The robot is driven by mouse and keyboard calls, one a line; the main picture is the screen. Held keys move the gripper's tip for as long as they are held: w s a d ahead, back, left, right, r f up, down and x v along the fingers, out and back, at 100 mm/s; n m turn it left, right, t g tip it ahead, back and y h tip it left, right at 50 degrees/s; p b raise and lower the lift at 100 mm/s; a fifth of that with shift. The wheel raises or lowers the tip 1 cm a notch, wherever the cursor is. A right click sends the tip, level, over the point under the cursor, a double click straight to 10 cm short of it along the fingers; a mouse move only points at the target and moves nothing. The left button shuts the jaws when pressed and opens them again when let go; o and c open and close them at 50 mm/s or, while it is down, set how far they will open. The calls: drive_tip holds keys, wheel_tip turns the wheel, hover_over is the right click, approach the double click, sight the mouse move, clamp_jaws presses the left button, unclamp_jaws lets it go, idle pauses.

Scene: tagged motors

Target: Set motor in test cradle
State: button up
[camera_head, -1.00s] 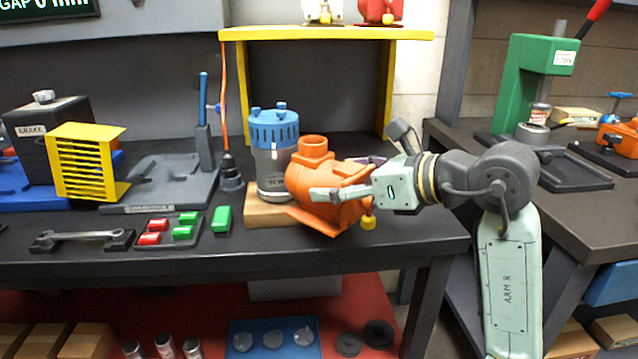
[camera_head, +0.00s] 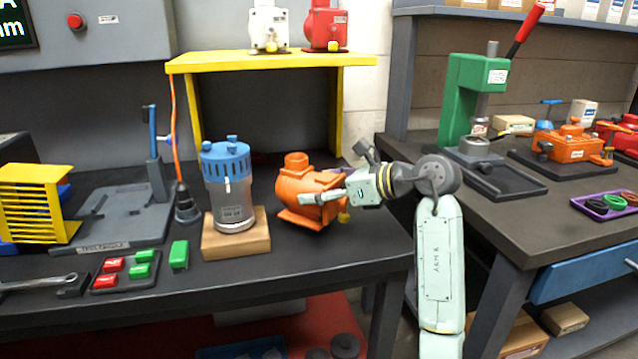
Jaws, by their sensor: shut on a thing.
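An orange motor-like housing (camera_head: 298,188) with a round port on top and a yellow knob is right of a blue-topped silver motor. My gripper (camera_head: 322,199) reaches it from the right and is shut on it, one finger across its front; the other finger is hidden. I cannot tell whether its base touches the bench. The blue-topped motor (camera_head: 229,190) stands upright on a wooden block (camera_head: 248,242). The grey test cradle (camera_head: 110,215) lies flat further left, with a label on its front edge and a blue-handled upright at its right back. Nothing sits on it.
Red and green tags (camera_head: 128,268) lie in a tray in front, with a yellow rack (camera_head: 40,203) at left. A dark cone-shaped tool (camera_head: 186,205) on an orange cord stands between cradle and motor. A yellow shelf (camera_head: 270,62) spans behind. Bench right of the wooden block is clear.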

drive_tip(key=shift+f, duration=0.9)
drive_tip(key=shift+f, duration=0.1)
drive_tip(key=o, duration=1.5)
drive_tip(key=shift+f, duration=0.25)
drive_tip(key=o, duration=0.5)
drive_tip(key=shift+c, duration=0.2)
drive_tip(key=shift+r, duration=0.1)
